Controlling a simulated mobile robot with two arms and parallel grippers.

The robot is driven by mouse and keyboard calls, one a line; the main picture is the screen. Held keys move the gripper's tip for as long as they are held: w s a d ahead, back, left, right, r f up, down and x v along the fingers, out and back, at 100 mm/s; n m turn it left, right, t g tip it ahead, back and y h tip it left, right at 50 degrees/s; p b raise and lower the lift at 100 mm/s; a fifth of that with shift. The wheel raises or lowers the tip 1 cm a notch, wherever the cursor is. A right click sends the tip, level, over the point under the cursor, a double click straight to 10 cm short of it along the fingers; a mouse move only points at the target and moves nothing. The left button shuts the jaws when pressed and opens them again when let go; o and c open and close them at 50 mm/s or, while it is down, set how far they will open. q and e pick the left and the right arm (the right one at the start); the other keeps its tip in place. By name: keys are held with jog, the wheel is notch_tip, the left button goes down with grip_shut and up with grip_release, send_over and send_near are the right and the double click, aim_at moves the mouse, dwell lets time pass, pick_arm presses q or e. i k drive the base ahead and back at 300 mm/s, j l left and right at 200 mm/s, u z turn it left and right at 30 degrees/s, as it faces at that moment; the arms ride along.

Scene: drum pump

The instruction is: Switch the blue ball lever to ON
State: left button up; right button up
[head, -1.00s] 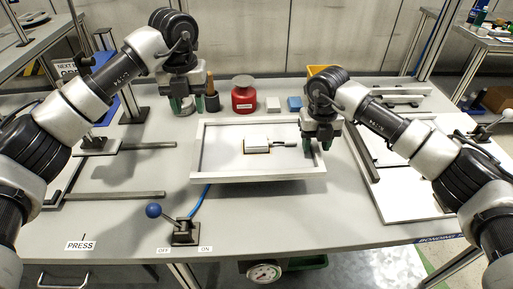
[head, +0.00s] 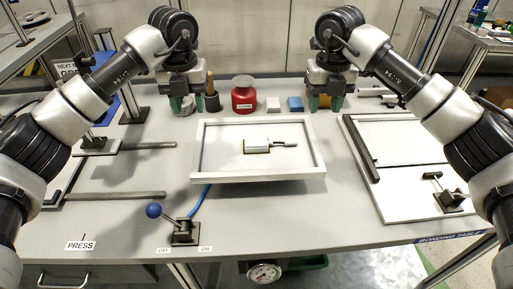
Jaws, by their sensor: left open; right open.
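The blue ball lever (head: 154,210) stands at the front edge of the table, left of centre. Its blue ball is tilted to the left, over the OFF label (head: 163,250). The ON label (head: 205,249) is to the right of its dark base (head: 184,233). My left gripper (head: 187,104) is open and empty at the back of the table, far behind the lever. My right gripper (head: 325,103) is open and empty at the back, right of centre. Neither gripper touches the lever.
A white tray (head: 316,178) with a white block and a dark-tipped part lies mid-table behind the lever. A PRESS label (head: 80,245) is at front left. The table around the lever is clear.

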aim_at(153, 210)
jog(key=k, duration=1.5)
